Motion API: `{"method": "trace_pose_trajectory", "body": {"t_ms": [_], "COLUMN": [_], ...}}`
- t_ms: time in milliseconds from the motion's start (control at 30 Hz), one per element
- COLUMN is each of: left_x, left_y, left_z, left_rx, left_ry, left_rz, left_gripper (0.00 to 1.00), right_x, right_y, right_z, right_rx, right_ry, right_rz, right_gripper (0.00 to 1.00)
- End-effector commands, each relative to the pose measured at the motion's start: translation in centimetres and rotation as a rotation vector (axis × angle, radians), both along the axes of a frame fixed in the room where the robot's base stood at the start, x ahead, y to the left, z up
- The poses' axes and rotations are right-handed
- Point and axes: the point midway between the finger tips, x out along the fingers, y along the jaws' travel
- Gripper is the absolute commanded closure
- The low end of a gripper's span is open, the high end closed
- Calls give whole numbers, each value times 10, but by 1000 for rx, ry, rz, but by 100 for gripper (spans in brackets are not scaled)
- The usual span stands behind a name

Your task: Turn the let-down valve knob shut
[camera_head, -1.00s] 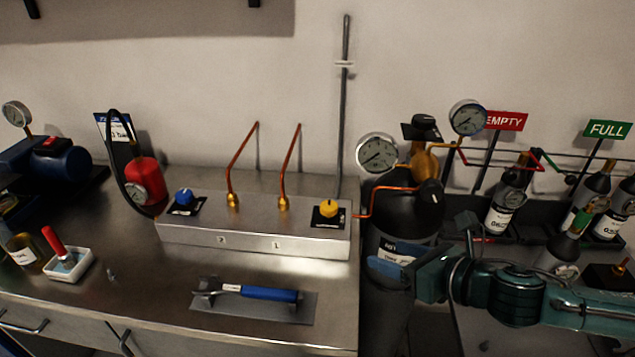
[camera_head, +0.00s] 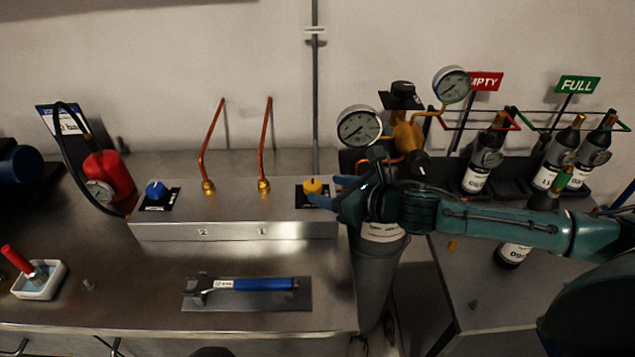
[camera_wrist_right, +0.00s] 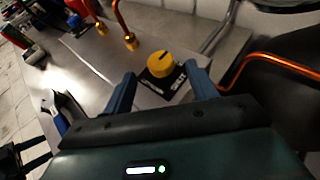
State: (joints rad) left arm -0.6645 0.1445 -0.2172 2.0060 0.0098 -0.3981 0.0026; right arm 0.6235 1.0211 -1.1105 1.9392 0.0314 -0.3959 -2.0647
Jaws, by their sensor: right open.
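A yellow knob (camera_head: 313,186) with a dark pointer line stands on a black label plate at the right end of the steel manifold block (camera_head: 235,230). A blue knob (camera_head: 156,189) stands on a similar plate at the left end. The plate lettering is too small to read. My right gripper (camera_head: 332,191) is open and empty, just right of the yellow knob, with its blue fingers pointing at it. In the right wrist view the yellow knob (camera_wrist_right: 163,65) shows beyond and between the two open fingers (camera_wrist_right: 163,87), with no contact visible.
Two copper tubes (camera_head: 264,145) rise from the block left of the yellow knob. A pressure gauge (camera_head: 359,127) and a dark cylinder (camera_head: 378,275) stand close to my right arm. A blue-handled tool (camera_head: 262,284) lies on the bench in front. Bottles (camera_head: 484,155) stand at the right.

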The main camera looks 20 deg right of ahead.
Motion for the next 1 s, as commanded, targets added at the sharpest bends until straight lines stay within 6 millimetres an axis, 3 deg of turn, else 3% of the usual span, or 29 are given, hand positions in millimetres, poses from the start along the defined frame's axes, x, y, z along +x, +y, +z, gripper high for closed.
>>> {"method": "trace_pose_trajectory", "body": {"t_ms": [233, 633, 1000], "left_x": [0, -1, 0], "left_y": [-1, 0, 0], "left_z": [2, 1, 1], "left_rx": [-4, -2, 1], "left_ry": [3, 5, 3], "left_rz": [6, 4, 1], "left_gripper": [42, 42, 42], "right_x": [28, 34, 34], "right_y": [16, 19, 19], "right_z": [-13, -17, -17], "right_rx": [1, 1, 0], "right_ry": [0, 0, 1], "right_rz": [0, 0, 0], "right_gripper": [42, 42, 72]}}
